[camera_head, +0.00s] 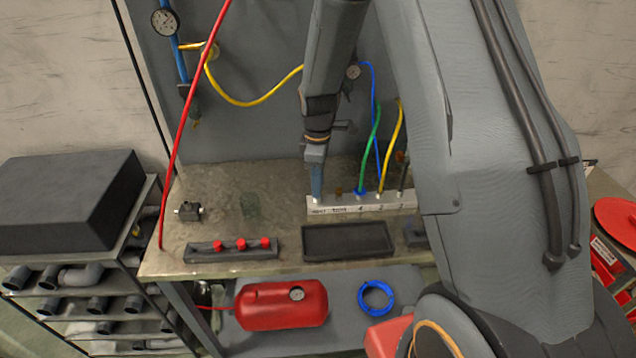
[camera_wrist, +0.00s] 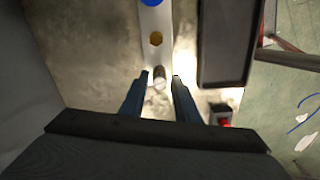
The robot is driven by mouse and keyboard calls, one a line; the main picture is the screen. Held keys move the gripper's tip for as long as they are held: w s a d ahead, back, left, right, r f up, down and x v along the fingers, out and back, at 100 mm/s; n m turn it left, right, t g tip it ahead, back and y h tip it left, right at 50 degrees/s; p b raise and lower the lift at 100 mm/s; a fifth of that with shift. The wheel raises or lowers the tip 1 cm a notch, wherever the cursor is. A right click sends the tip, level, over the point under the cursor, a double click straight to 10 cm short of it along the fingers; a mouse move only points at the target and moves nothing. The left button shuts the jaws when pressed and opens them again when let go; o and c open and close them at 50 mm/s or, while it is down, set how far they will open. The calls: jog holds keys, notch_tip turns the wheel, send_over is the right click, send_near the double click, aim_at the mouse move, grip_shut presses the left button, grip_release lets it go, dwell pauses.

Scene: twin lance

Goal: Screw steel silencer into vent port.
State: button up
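A white manifold block (camera_head: 352,211) with labelled ports lies on the bench; its vent end is at the left. It also shows in the wrist view (camera_wrist: 156,18). A small metallic cylinder that looks like the steel silencer (camera_wrist: 160,78) is at the block's vent end; whether it is in the port or just above it I cannot tell. My gripper (camera_head: 317,196) points down over that end. In the wrist view its two blue fingers (camera_wrist: 160,84) stand on either side of the silencer, with visible gaps. The vent port itself is hidden.
Blue, green and yellow hoses (camera_head: 367,150) rise from the block to the right of my gripper. A dark tray (camera_head: 306,247) lies in front, with a red-plugged rack (camera_head: 207,251) to its left. A small dark fitting (camera_head: 188,210) is at the left. The bench between is clear.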

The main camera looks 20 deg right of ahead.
jog(key=n, duration=1.2)
jog(key=shift+n, duration=0.3)
jog(key=n, duration=0.4)
jog(key=shift+c, duration=0.4)
grip_shut()
